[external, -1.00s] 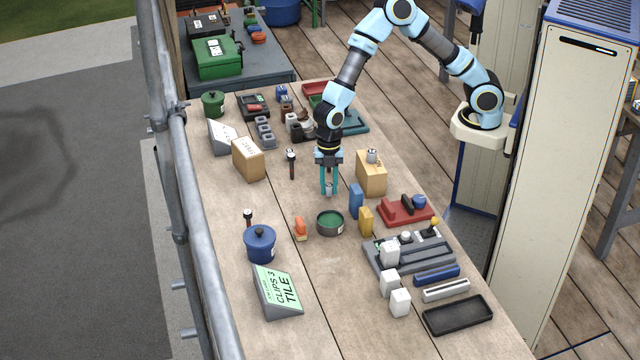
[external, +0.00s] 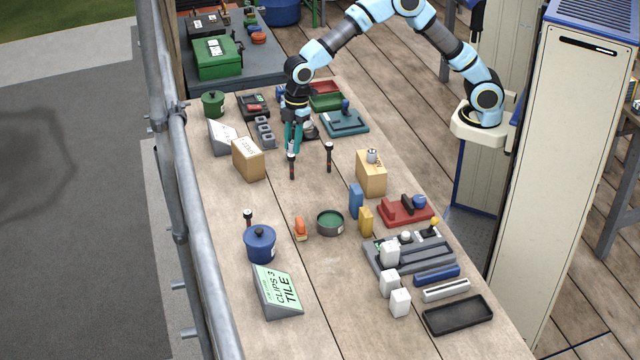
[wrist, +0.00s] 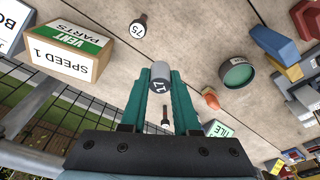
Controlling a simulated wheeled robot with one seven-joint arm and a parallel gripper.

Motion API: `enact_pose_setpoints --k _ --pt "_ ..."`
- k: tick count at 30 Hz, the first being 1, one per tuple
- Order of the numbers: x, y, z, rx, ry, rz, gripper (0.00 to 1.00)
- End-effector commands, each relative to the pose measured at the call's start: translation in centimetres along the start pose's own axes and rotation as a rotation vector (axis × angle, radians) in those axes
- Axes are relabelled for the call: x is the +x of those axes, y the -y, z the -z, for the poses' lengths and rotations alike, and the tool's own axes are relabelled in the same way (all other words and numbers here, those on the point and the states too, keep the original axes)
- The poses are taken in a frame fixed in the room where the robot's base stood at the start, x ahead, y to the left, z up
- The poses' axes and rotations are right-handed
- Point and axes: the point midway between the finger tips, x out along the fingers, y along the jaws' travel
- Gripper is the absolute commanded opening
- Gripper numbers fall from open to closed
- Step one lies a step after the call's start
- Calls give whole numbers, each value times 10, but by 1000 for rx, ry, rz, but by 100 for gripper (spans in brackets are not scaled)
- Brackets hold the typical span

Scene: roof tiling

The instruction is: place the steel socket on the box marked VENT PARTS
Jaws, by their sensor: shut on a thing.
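The steel socket, a grey cylinder marked 17 (wrist: 161,78), is between my gripper's teal fingers in the wrist view. My gripper (external: 293,147) is shut on it, above the bench; the socket is hard to make out in the external view. The cardboard box marked VENT PARTS (wrist: 62,52) is at the left in the wrist view, with a green and white label on top and SPEED 1 on its side. In the external view this box (external: 250,163) stands left of and below my gripper, apart from it.
A black-ended piece marked 75 (wrist: 138,28) stands on the bench; another stands by the blue pot (external: 260,245). A second cardboard box (external: 371,177) carries a small grey cylinder. A sloped sign (external: 222,137) stands behind the VENT PARTS box.

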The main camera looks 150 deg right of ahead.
Motion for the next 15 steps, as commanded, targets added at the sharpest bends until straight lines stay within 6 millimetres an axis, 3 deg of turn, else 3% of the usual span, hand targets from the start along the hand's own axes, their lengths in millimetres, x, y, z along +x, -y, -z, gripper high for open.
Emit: enact_pose_setpoints --k 1,6,9,15 --pt "-10 -19 7 114 -2 -20 0" --pt "-31 -73 19 499 -2 -79 0" --pt "-42 -97 22 684 -2 -106 0" --pt "-55 -123 26 907 0 -138 0"
